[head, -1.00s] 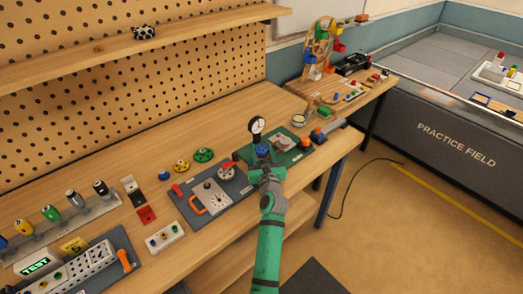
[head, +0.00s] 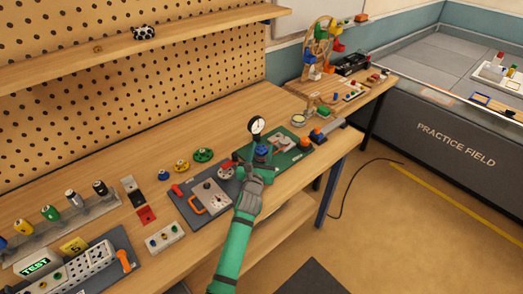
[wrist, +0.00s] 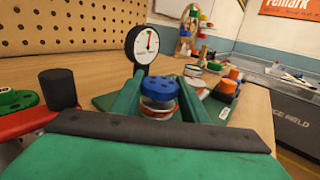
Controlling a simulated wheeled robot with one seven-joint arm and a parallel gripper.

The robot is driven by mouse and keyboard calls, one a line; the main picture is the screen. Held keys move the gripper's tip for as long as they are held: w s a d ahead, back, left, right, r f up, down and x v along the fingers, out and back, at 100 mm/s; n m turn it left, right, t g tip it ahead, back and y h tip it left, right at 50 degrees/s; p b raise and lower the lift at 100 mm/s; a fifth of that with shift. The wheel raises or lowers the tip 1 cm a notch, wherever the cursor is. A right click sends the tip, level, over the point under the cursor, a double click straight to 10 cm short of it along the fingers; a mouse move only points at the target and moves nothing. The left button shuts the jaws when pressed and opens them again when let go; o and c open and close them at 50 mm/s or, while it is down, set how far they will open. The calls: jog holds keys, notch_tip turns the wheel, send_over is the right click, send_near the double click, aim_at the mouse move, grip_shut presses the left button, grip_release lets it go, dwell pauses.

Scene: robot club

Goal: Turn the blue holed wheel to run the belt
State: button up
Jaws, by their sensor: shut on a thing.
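The blue holed wheel (head: 262,150) sits on the green board (head: 297,155) on the workbench, just below a round dial gauge. In the wrist view the blue wheel (wrist: 161,87) shows its holed top, above a silver and red round part. The lower part of the wheel is partly hidden by the gripper. I cannot make out a belt clearly.
The dial gauge (wrist: 147,45) stands close behind the wheel. Left of my gripper is a grey panel (head: 209,197) with an orange handle and knobs. An orange button block (head: 305,144) is to the right. Bare bench (head: 180,135) lies behind.

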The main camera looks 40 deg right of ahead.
jog(key=shift+m+g+h, duration=0.3)
jog(key=shift+g, duration=0.1)
dwell(0.4)
jog(key=o, duration=1.1)
jog(key=shift+v, duration=5.35)
